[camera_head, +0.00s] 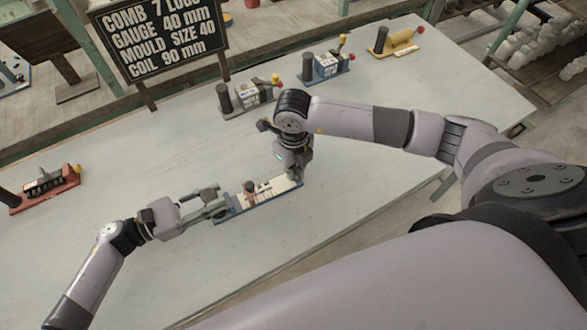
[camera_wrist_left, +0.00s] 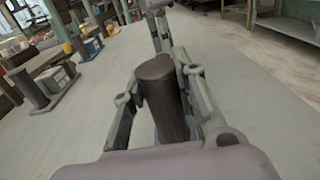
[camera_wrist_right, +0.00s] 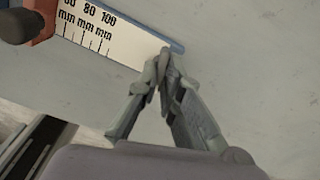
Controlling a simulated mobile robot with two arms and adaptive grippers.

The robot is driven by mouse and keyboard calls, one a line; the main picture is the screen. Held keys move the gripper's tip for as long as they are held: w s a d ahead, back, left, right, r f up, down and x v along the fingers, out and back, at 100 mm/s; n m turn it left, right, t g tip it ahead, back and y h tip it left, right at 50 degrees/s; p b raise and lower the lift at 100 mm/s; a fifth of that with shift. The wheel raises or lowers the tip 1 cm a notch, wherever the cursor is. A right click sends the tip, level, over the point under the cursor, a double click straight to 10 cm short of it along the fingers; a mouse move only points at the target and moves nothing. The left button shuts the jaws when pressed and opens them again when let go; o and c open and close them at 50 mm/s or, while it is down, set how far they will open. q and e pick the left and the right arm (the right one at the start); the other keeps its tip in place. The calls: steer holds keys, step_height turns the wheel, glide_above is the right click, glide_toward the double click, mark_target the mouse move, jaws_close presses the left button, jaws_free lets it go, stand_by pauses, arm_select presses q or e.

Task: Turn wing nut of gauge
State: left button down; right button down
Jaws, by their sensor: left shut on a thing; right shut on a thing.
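The gauge (camera_head: 262,198) lies on the table, a long blue base with a white millimetre scale. A small red slider (camera_head: 249,188) sits on it; in the right wrist view the slider (camera_wrist_right: 43,18) has a dark rounded knob (camera_wrist_right: 22,26). I cannot make out a wing nut's wings. My left gripper (camera_head: 217,208) is shut around the gauge's dark upright handle, and that handle (camera_wrist_left: 162,95) stands between the fingers in the left wrist view. My right gripper (camera_head: 293,178), pointing down, is shut on the scale's far end (camera_wrist_right: 155,57), away from the slider.
Other gauges stand along the back: a grey one (camera_head: 248,95), a blue one (camera_head: 325,66) and a yellow one (camera_head: 395,40). A red one (camera_head: 45,187) is at the left. A sign (camera_head: 160,40) stands behind. The table (camera_head: 130,165) is clear around the gauge.

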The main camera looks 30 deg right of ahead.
stand_by(0.5)
steer(key=c, duration=1.8)
jaws_free()
steer(key=shift+o, duration=0.2)
step_height(320, 180, up, 12)
arm_select(q)
steer(key=c, duration=1.2)
jaws_free()
